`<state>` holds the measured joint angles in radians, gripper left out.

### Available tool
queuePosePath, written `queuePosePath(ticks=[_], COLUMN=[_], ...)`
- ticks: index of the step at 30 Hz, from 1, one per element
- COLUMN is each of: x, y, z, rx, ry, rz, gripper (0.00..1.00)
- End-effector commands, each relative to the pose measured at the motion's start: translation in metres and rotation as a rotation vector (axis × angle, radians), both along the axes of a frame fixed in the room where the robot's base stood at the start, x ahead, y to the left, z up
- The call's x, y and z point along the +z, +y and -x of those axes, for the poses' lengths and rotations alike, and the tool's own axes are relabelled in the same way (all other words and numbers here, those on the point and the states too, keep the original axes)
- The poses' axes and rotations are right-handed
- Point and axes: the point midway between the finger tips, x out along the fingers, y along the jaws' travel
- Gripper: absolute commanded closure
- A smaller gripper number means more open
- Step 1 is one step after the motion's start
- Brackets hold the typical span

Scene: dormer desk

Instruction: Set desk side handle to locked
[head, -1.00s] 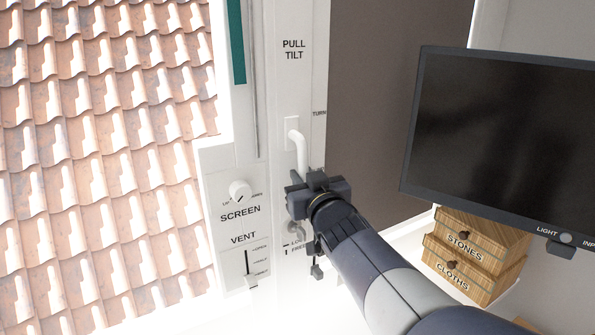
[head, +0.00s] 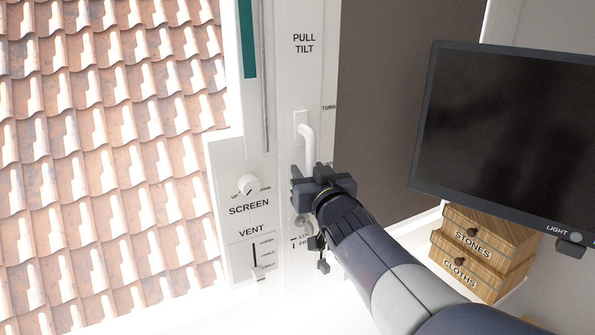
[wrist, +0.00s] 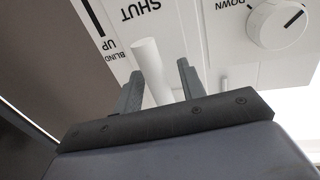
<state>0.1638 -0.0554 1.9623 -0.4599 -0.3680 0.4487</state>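The white window handle (head: 307,141) hangs down from its plate on the white frame, beside the printed words PULL TILT and TURN. My gripper (head: 297,184) is at the handle's lower end in the head view and partly covers it. In the wrist view the white handle (wrist: 148,66) stands between the two dark fingers of my gripper (wrist: 160,72). It lies nearer the left finger, with a gap to the right finger, so the gripper is open around it. Below, a partly hidden lock (head: 303,226) sits by a cut-off LOCK label, with keys hanging near my gripper.
Left of the handle are a round SCREEN knob (head: 249,184) and a VENT slider (head: 256,257). A dark monitor (head: 510,140) and wooden drawers (head: 482,250) stand to the right of my arm. A roof shows through the window.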

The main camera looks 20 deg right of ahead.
Motion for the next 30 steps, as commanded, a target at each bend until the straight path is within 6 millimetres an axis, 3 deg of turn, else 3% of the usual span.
queuePosePath(ticks=[11, 24, 30], x=[0.001, 0.003, 0.003], y=[0.0, 0.0, 0.0], z=[0.009, 0.078, 0.1], rx=[0.0, -0.002, -0.001], ry=[-0.003, -0.003, -0.002], rz=[0.003, 0.003, 0.002], gripper=[0.62, 0.62, 0.62])
